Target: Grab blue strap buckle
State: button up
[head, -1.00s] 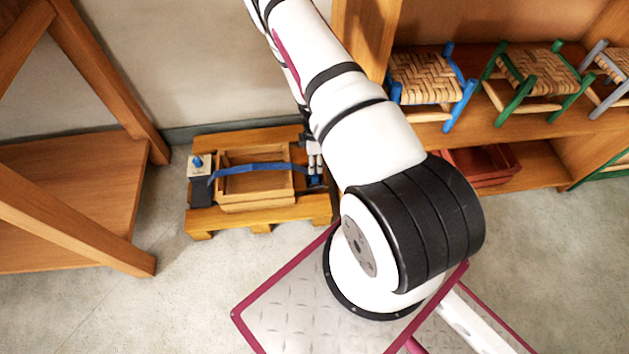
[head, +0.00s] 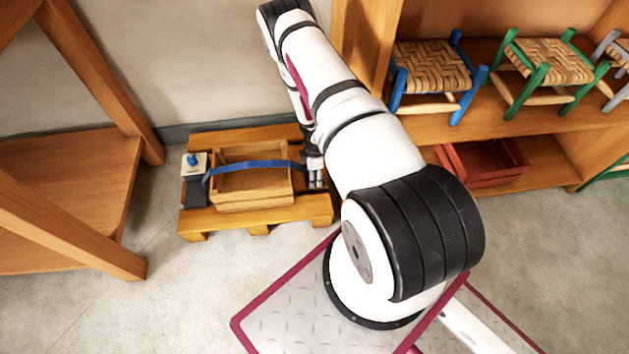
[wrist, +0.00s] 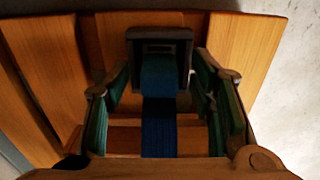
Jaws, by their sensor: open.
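The blue strap (head: 255,164) runs across a wooden crate (head: 252,203) on a low wooden pallet (head: 217,219) in the head view. In the wrist view, the blue strap (wrist: 160,110) passes into a dark rectangular buckle (wrist: 160,34). My gripper (head: 315,178) is at the strap's right end in the head view and hides the buckle there. In the wrist view my gripper (wrist: 163,80) is open, with one finger on each side of the strap and the buckle close to the fingertips. I cannot tell whether either finger touches it.
A pale box with a blue knob (head: 193,161) sits at the pallet's left end. Wooden shelving (head: 540,130) at right holds a blue stool (head: 432,72), a green stool (head: 545,65) and a red crate (head: 484,163). A wooden frame stands left. Floor in front is clear.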

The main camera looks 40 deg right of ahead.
grip_shut()
dwell(0.4)
